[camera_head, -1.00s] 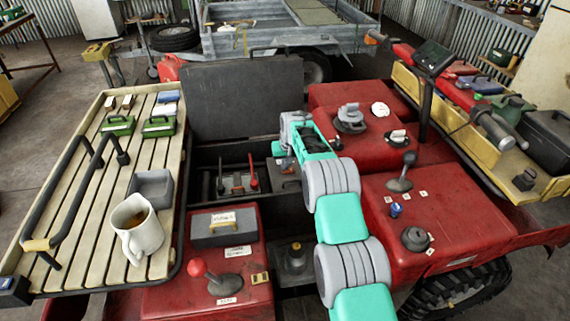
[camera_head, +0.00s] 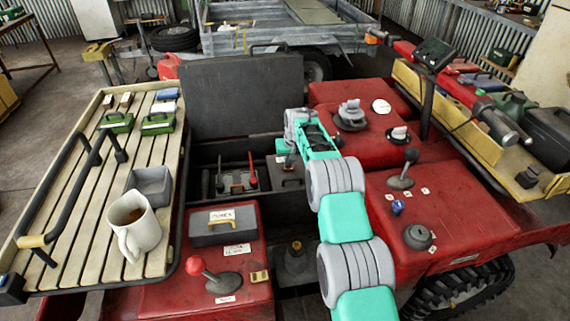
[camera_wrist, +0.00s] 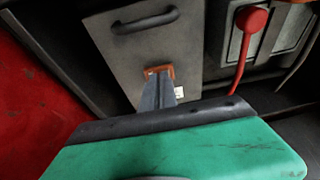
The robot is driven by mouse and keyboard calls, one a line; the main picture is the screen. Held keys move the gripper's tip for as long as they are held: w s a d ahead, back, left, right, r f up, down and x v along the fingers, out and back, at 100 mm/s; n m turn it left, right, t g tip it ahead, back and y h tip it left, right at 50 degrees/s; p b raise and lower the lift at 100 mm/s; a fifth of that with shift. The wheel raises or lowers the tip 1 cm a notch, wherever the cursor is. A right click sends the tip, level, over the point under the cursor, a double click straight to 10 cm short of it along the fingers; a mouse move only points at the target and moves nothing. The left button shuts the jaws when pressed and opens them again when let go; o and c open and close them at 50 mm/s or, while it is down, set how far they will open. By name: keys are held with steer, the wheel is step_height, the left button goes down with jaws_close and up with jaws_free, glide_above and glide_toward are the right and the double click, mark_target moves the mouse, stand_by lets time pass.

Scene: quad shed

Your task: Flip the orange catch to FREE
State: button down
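The orange catch (camera_wrist: 158,72) is on a grey panel (camera_wrist: 122,48) below a black handle. Its lettering is not readable. My gripper (camera_wrist: 159,82) points at the catch, with its narrow grey fingers close together. The fingertips overlap the catch in the wrist view and hide part of it; whether they touch it I cannot tell. In the head view my gripper (camera_head: 289,160) reaches down at the grey box (camera_head: 285,172) in the middle of the vehicle, where the catch is mostly hidden.
A red-handled lever (camera_wrist: 250,20) stands right of the panel in the wrist view. In the head view, a raised dark lid (camera_head: 245,95) stands behind the box. A slatted rack (camera_head: 85,235) with a mug (camera_head: 138,226) is at left. Red consoles with knobs flank the arm.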

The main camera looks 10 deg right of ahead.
steer(key=shift+r, duration=0.3)
steer(key=w+v, duration=0.1)
steer(key=v, duration=1.2)
steer(key=shift+r, duration=0.3)
steer(key=shift+d, duration=0.1)
steer(key=shift+f, duration=0.1)
steer(key=shift+a+r+b, duration=0.25)
steer(key=shift+a+b, duration=0.45)
steer(key=shift+b, duration=0.55)
steer(key=shift+f, duration=0.1)
